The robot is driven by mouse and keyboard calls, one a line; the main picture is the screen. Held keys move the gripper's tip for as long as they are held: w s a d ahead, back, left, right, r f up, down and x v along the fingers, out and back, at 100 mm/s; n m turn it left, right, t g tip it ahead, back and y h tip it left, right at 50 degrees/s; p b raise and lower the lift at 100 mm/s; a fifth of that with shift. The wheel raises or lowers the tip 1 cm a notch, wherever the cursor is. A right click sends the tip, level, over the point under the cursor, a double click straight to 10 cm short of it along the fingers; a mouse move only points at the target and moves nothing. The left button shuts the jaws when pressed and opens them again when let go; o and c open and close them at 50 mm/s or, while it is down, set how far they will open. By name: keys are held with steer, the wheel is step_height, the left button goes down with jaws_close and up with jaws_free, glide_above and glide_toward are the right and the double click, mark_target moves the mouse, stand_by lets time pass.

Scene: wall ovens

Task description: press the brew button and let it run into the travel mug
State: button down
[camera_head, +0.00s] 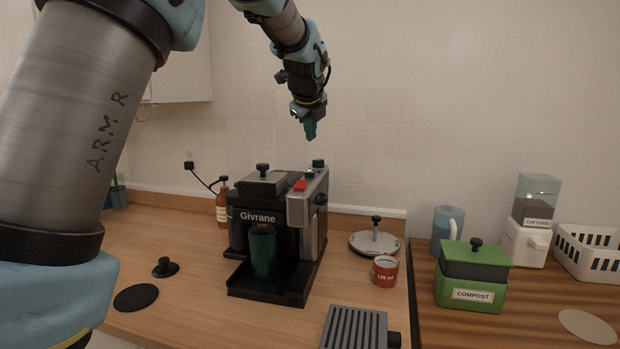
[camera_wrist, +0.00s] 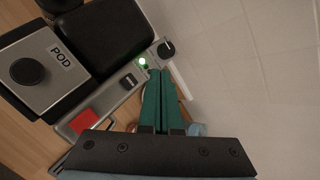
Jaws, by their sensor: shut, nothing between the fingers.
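The black and grey coffee machine (camera_head: 258,217), marked Givrane, stands on the wooden counter. A dark green travel mug (camera_head: 263,254) stands upright at its front, on the drip base. A red square button (camera_head: 300,185) is on top of the right-hand panel; it also shows in the wrist view (camera_wrist: 84,122). No brew label is readable. In the wrist view a green light (camera_wrist: 143,61) is lit beside a black knob (camera_wrist: 166,50), and a small black switch (camera_wrist: 129,82) lies between light and red button. My gripper (camera_head: 310,131), with green fingers shut and empty, is above the machine's right side.
A lid marked POD (camera_wrist: 45,70) tops the machine. A red cup (camera_head: 385,271), a round metal plate with a knob (camera_head: 375,244) and a grey slatted tray (camera_head: 352,328) are to its right. A green compost bin (camera_head: 473,275) is farther right. A bottle (camera_head: 222,203) stands behind left.

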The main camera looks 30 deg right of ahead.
mark_target(311, 173)
step_height(311, 173, down, 7)
steer(key=b, duration=0.4)
steer(key=shift+r, duration=0.15)
stand_by(1.7)
steer(key=shift+f+b, duration=0.35)
steer(key=shift+f, duration=0.05)
steer(key=shift+f+b, duration=0.3)
steer(key=shift+f, duration=0.2)
stand_by(0.9)
steer(key=shift+r+p, duration=0.85)
steer(key=shift+r, duration=0.1)
step_height(311, 173, up, 5)
steer(key=p, duration=0.4)
steer(key=shift+r, duration=0.1)
